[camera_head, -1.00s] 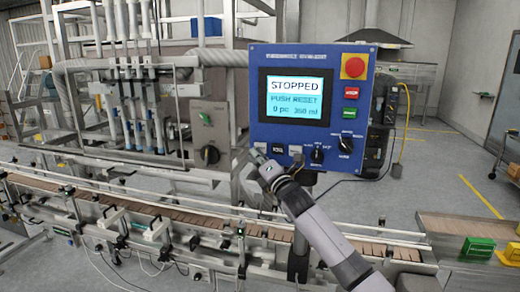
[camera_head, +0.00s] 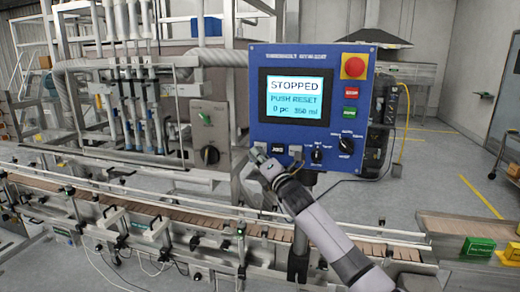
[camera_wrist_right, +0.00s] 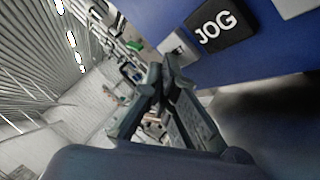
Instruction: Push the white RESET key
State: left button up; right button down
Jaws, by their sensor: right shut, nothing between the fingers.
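The blue control panel (camera_head: 262,90) has a row of keys along its lower edge. A white key (camera_wrist_right: 178,46) sits left of the black JOG key (camera_wrist_right: 220,30); in the head view my right gripper (camera_head: 257,153) largely covers it. Another white key (camera_head: 295,152) is right of the black JOG key (camera_head: 277,149). I cannot read the label on either white key. My right gripper is shut and empty, its tips close to the left white key; I cannot tell whether they touch. It also shows in the wrist view (camera_wrist_right: 164,72). My left gripper is not in view.
The screen (camera_head: 295,97) reads STOPPED, PUSH RESET. A red mushroom button (camera_head: 354,67), a red key (camera_head: 351,93), a green key (camera_head: 350,111) and black rotary knobs (camera_head: 346,145) share the panel. A conveyor (camera_head: 180,218) runs below; a grey knob box (camera_head: 209,135) stands left.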

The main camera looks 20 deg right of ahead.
jog(key=shift+w+d, duration=0.1)
dwell(0.5)
jog(key=shift+s+a, duration=0.45)
jog(key=shift+s, duration=0.25)
jog(key=shift+s+a, duration=0.45)
jog(key=shift+s, duration=0.05)
jog(key=s+a, duration=0.1)
jog(key=s+a+p, duration=0.1)
jog(key=s, duration=0.1)
jog(key=shift+s, duration=0.1)
dwell(0.4)
